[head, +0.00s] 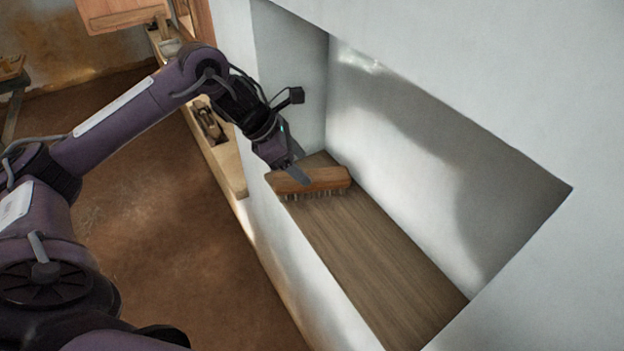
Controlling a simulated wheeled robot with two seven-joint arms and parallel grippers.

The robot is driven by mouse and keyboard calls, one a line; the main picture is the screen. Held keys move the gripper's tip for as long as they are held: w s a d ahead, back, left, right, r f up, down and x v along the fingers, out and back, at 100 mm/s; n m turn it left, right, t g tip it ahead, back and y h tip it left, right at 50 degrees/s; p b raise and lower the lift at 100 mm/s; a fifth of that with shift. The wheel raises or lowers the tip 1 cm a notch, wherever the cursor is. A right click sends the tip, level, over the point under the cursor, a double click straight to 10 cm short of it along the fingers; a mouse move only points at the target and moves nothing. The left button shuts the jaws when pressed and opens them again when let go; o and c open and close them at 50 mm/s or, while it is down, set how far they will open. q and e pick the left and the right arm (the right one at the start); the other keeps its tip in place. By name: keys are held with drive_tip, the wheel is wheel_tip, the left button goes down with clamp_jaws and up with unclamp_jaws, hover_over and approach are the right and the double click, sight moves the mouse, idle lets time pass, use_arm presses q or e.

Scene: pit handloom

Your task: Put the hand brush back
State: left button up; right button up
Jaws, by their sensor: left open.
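The hand brush (325,179) has a brown wooden back and short bristles pointing down. It rests on the wooden shelf board (375,262) of a white wall niche, near the niche's left end. My left gripper (299,177) reaches in from the left and is at the brush's left part. Its fingers are open, with one finger visible against the near side of the brush's back. The far finger is hidden. My right gripper is not in view.
The niche has white walls (400,150) at its back and left end. The shelf board to the right of the brush is bare. The brown floor (160,215) is clear.

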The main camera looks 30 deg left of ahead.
use_arm(q)
drive_tip(key=v, duration=0.4)
drive_tip(key=shift+b, duration=0.4)
drive_tip(key=shift+s+a+r, duration=0.1)
drive_tip(key=shift+r, duration=0.15)
